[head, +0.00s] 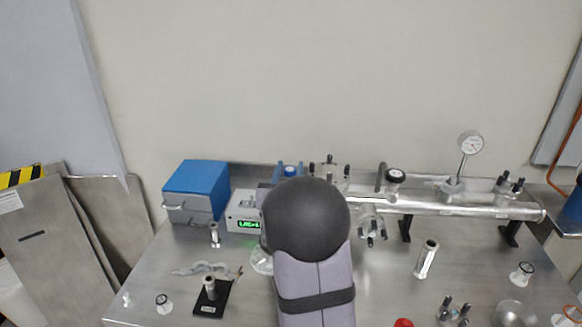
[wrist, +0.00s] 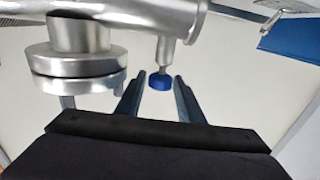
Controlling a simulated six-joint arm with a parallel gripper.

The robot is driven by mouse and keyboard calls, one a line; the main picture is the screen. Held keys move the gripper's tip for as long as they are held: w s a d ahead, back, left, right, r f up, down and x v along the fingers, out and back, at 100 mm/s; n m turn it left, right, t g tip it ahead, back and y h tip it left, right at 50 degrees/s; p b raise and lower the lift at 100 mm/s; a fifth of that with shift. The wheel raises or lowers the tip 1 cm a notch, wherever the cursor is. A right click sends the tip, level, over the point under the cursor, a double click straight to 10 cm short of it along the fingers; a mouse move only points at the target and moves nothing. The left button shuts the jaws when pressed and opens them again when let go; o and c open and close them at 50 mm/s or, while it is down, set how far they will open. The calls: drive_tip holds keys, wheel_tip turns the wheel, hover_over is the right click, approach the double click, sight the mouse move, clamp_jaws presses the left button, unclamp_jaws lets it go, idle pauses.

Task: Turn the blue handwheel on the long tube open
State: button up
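The long tube (head: 460,209) is a shiny metal pipe along the back of the bench. It also shows at the top of the wrist view (wrist: 150,18). The blue handwheel (wrist: 160,83) sits on a short stem from the tube in the wrist view. A blue knob with a pale top (head: 291,171), which looks like this wheel, shows just above my arm in the head view. My gripper (wrist: 160,76) is open, with one finger to each side of the wheel. Gaps show between fingers and wheel; their exact depth is unclear. My arm hides the tube's left part in the head view.
A flange joint (wrist: 78,68) lies close left of the fingers in the wrist view. A dial gauge (head: 470,144) and a black knob (head: 396,175) stand on the tube. A blue box (head: 197,178) and a green-lit display (head: 245,223) are at left.

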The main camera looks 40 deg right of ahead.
sight(289, 173)
drive_tip(key=shift+v, duration=1.65)
